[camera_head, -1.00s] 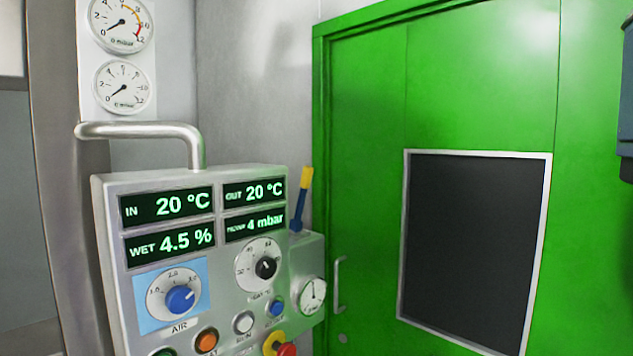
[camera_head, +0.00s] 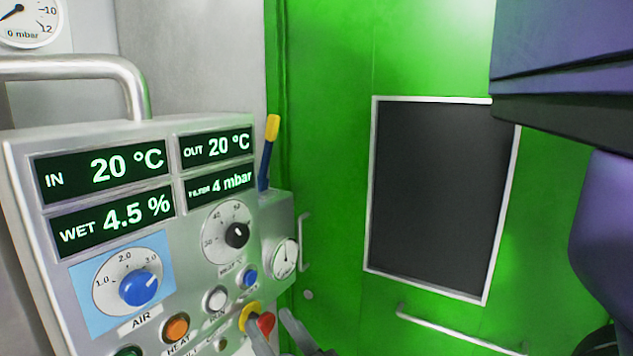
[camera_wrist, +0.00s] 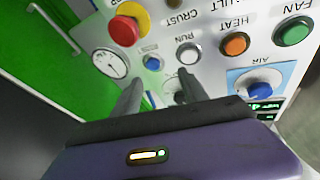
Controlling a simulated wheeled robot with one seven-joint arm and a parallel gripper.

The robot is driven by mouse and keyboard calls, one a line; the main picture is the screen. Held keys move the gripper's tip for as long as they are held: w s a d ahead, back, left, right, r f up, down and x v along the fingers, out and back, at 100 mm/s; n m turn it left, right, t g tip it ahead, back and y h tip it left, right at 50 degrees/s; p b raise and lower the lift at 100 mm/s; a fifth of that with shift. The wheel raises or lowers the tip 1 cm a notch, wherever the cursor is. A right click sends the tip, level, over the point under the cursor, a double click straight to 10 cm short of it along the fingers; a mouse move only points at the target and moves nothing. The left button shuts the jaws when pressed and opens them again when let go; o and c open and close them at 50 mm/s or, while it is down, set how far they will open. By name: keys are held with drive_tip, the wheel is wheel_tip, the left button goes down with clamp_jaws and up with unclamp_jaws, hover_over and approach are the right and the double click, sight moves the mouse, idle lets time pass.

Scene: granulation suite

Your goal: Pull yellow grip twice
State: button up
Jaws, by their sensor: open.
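The yellow grip (camera_head: 272,128) tops a dark blue lever (camera_head: 265,165) that rises, slightly tilted, from a grey box (camera_head: 275,230) on the right side of the control panel. I cannot make out the grip in the wrist view. My gripper (camera_head: 280,335) is low in the head view, in front of the panel's lower right corner, well below the grip and apart from it. In the wrist view my gripper (camera_wrist: 160,95) has its two fingers spread, with nothing between them but panel behind.
The panel (camera_head: 150,235) carries displays, knobs and buttons, with a red stop button on a yellow base (camera_head: 251,316) beside my fingers; it also shows in the wrist view (camera_wrist: 128,24). A round gauge (camera_head: 285,257) sits below the lever. A green door (camera_head: 335,200) stands behind.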

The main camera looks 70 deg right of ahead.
drive_tip(key=w+d+r+m+h, duration=0.1)
drive_tip(key=d+r+m+h, duration=0.25)
drive_tip(key=d+r, duration=0.9)
drive_tip(key=n+t+y, duration=0.2)
drive_tip(key=n+y, duration=0.2)
drive_tip(key=n, duration=0.1)
approach(276, 128)
drive_tip(key=s+d+r, duration=0.3)
drive_tip(key=d+r, duration=0.4)
drive_tip(key=a+r+n+y+b, duration=0.1)
drive_tip(key=a+r+n+y, duration=0.1)
drive_tip(key=n+y, duration=0.15)
wheel_tip(276, 128, down, 5)
drive_tip(key=w+a+n+g+y, duration=0.2)
drive_tip(key=a+y, duration=0.1)
drive_tip(key=y, duration=0.1)
drive_tip(key=shift+m+h, duration=0.3)
drive_tip(key=shift+d+x, duration=0.2)
drive_tip(key=shift+x, duration=4.9)
drive_tip(key=shift+s+f, duration=0.1)
drive_tip(key=shift+f, duration=0.05)
